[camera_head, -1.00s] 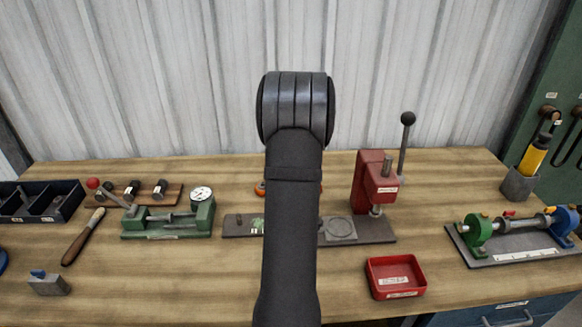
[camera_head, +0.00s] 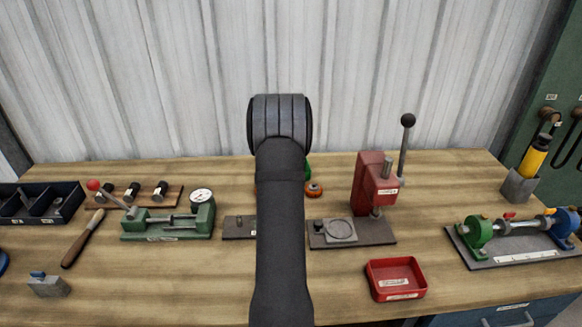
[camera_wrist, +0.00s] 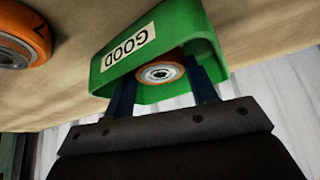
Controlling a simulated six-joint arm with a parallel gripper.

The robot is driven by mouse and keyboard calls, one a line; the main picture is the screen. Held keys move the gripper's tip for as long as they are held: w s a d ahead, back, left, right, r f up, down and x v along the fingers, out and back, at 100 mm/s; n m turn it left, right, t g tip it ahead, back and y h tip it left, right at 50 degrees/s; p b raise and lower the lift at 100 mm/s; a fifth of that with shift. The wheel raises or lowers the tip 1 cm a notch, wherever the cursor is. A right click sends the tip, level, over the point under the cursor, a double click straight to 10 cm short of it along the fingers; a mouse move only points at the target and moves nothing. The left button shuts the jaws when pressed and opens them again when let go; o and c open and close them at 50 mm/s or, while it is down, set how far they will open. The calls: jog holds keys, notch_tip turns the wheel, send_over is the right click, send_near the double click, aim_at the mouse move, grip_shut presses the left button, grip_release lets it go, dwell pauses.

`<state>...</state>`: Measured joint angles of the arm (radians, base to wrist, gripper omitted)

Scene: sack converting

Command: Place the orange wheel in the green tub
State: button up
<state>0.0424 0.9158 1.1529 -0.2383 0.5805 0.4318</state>
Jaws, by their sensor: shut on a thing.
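A green tub (camera_wrist: 207,45) with a "GOOD" label fills the upper middle of the wrist view. Only a green sliver of it (camera_head: 308,168) shows beside my arm in the head view. My gripper (camera_wrist: 163,75) is shut on an orange wheel (camera_wrist: 174,70) with a pale metal hub. The held wheel is at the tub's opening, between its walls; I cannot tell whether it touches the tub. Another orange wheel (camera_wrist: 22,36) lies on the bench outside the tub, and one also shows right of my arm in the head view (camera_head: 314,189). My arm hides the gripper there.
A red press (camera_head: 371,180) with an upright lever stands to the right, and a red tray (camera_head: 396,279) sits in front of it. A green fixture with a dial (camera_head: 168,222) is on the left. A corrugated wall (camera_head: 400,70) closes the back.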

jog(key=o, duration=1.2)
jog(key=shift+f, duration=0.15)
jog(key=shift+s+r, duration=0.1)
jog(key=shift+r, duration=0.3)
jog(key=v, duration=1.1)
jog(key=shift+s+a+r, duration=0.1)
jog(key=shift+r, duration=0.15)
